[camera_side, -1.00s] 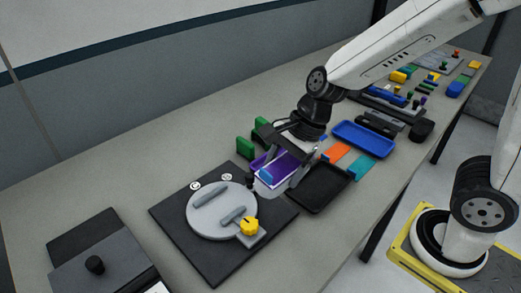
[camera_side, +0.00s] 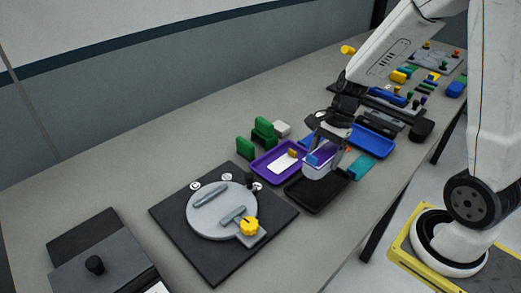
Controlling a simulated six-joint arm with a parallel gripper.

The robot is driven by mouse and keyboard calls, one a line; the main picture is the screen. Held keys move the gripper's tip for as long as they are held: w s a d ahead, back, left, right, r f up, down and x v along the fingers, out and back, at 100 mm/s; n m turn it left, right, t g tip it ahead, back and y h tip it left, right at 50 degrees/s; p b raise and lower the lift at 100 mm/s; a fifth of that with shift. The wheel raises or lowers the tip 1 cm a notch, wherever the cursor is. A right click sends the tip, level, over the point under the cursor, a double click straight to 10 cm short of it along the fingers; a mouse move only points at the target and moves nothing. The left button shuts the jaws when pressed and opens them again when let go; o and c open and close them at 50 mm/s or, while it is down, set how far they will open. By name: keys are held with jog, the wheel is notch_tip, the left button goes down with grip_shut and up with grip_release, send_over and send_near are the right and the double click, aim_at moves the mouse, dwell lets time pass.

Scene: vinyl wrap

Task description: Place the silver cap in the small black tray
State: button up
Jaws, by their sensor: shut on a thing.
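The visible part of the black tray looks empty. Small round silver pieces (camera_side: 227,177) also sit on the black board with the grey disc.
The purple tray (camera_side: 258,167) adjoins the black tray at left and holds a white card and an orange piece. Green blocks (camera_side: 264,129) stand behind it. A teal block (camera_side: 361,168) lies right of the black tray. The board with a yellow knob (camera_side: 249,227) is front left.

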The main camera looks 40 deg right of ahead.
aim_at(333, 146)
jog(key=shift+f, duration=2.25)
jog(key=shift+f, duration=1.75)
jog(key=shift+f, duration=0.15)
jog(key=o, duration=1.3)
jog(key=shift+c, duration=0.2)
jog(key=shift+v, duration=6.15)
